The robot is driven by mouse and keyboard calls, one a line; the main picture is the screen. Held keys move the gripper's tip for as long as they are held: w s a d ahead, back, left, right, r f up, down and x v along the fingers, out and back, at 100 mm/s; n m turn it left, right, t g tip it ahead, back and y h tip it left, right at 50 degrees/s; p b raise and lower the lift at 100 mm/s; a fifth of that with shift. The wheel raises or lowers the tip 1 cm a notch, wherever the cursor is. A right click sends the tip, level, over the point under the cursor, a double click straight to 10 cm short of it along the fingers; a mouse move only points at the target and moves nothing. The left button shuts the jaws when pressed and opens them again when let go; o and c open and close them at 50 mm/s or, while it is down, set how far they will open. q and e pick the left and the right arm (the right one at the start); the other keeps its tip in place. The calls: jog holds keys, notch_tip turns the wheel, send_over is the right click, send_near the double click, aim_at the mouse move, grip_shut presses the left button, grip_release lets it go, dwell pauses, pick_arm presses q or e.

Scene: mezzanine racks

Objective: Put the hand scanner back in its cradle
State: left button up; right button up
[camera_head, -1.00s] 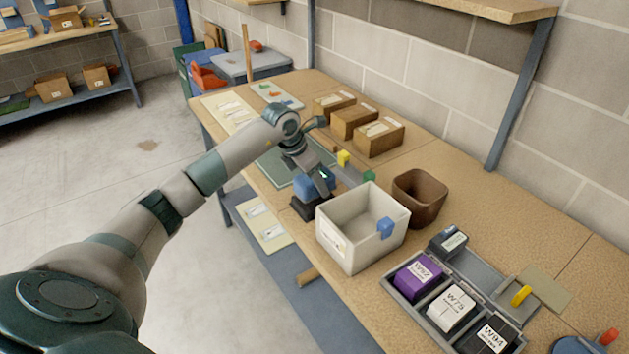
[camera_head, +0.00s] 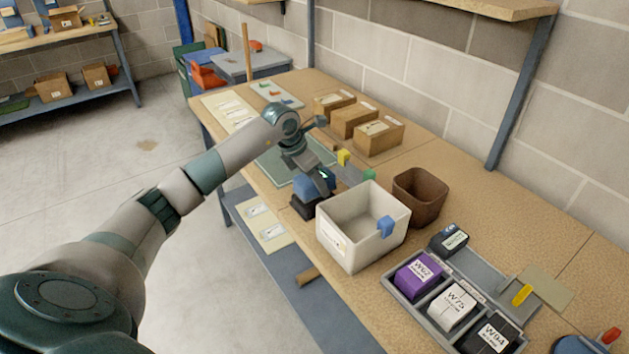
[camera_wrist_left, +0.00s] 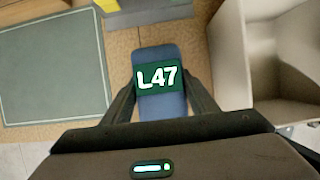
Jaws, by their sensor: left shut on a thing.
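The hand scanner is a blue block in the head view (camera_head: 308,186), with a green screen reading L47 in the left wrist view (camera_wrist_left: 158,103). My left gripper (camera_head: 319,180) is shut on it, with one finger along each side. A dark block that looks like the cradle (camera_head: 309,208) is directly below the scanner at the table's front edge. The gripper hides part of the scanner, and I cannot tell whether the scanner is seated in the cradle or just above it. My right gripper is not in view.
A white bin (camera_head: 345,250) with a blue clip stands close to the right of the gripper. A green mat (camera_head: 280,165) lies behind it. Beyond are a brown bin (camera_head: 420,195), several cardboard boxes (camera_head: 378,138) and a grey tray of labelled blocks (camera_head: 405,294).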

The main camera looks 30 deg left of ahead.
pick_arm(q)
jog(key=shift+f+b, duration=0.8)
jog(key=shift+f, duration=0.25)
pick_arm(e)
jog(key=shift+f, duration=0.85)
pick_arm(q)
jog(key=o, duration=1.3)
jog(key=shift+o, duration=0.2)
jog(key=b+v, duration=0.3)
jog(key=v, duration=0.6)
jog(key=shift+r, duration=0.1)
jog(key=b+v, duration=0.1)
jog(key=v, duration=0.7)
jog(key=shift+b, duration=0.3)
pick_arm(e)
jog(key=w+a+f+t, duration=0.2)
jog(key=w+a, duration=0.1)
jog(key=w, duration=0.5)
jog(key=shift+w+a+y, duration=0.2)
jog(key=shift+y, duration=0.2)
pick_arm(q)
jog(key=shift+s, duration=0.15)
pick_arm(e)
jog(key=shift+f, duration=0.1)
